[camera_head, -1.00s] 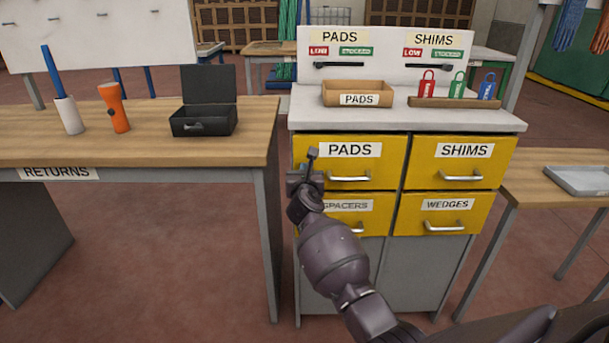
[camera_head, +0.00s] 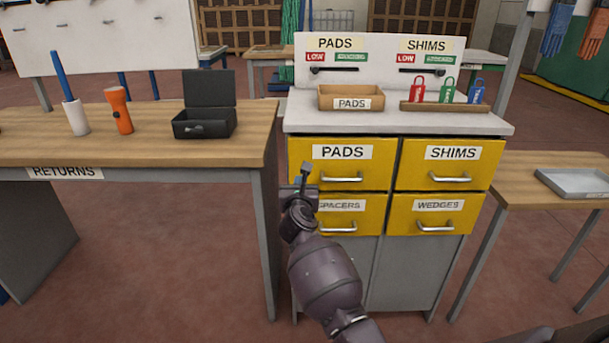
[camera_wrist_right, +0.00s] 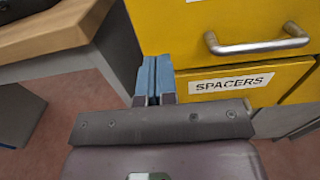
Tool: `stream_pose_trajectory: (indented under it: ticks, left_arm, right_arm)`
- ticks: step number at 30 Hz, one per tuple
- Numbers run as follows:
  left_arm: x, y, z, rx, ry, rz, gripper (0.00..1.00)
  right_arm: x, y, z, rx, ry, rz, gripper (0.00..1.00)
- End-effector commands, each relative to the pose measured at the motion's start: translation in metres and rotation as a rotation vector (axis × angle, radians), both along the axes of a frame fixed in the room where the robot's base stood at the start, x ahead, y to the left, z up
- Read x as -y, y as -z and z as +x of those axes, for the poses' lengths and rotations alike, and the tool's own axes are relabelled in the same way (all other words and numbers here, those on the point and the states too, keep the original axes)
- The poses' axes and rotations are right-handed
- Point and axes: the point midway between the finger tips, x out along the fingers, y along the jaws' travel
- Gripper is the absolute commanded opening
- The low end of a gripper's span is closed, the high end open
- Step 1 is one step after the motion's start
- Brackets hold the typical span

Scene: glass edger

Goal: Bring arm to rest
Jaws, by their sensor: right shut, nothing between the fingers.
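My right arm reaches up from the bottom of the head view, in front of the yellow drawer cabinet (camera_head: 393,203). Its right gripper (camera_head: 305,172) is near the cabinet's left edge, by the PADS drawer (camera_head: 342,166) and SPACERS drawer (camera_head: 350,213). In the right wrist view the right gripper (camera_wrist_right: 154,78) has its two blue-grey fingers together with nothing between them. The SPACERS drawer (camera_wrist_right: 245,85) lies just to the right and beyond. All the drawers look shut. My left gripper is not in view.
The wooden RETURNS bench (camera_head: 130,155) stands left, holding an open black case (camera_head: 205,122), an orange flashlight (camera_head: 119,110) and a white cup (camera_head: 75,116). A side table with a grey tray (camera_head: 575,183) is at right. A cardboard PADS box (camera_head: 350,97) sits on the cabinet.

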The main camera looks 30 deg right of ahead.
Motion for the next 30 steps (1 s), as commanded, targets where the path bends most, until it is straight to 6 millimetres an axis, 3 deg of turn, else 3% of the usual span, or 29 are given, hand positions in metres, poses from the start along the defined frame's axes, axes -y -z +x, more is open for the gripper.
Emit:
stream_pose_trajectory:
  ticks: [6, 12, 25, 30]
  left_arm:
    - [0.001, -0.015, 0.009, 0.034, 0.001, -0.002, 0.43]
    - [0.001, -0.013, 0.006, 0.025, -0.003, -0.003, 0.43]
    - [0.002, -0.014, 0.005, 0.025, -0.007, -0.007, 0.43]
    - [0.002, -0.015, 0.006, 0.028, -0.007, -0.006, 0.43]
  right_arm:
    - [-0.022, -0.003, -0.035, 0.003, -0.001, 0.003, 0.00]
    - [-0.034, 0.000, -0.055, 0.000, -0.001, 0.001, 0.00]
    - [-0.040, 0.002, -0.062, -0.021, -0.008, -0.038, 0.00]
    - [-0.049, -0.020, -0.058, -0.060, -0.053, -0.329, 0.00]
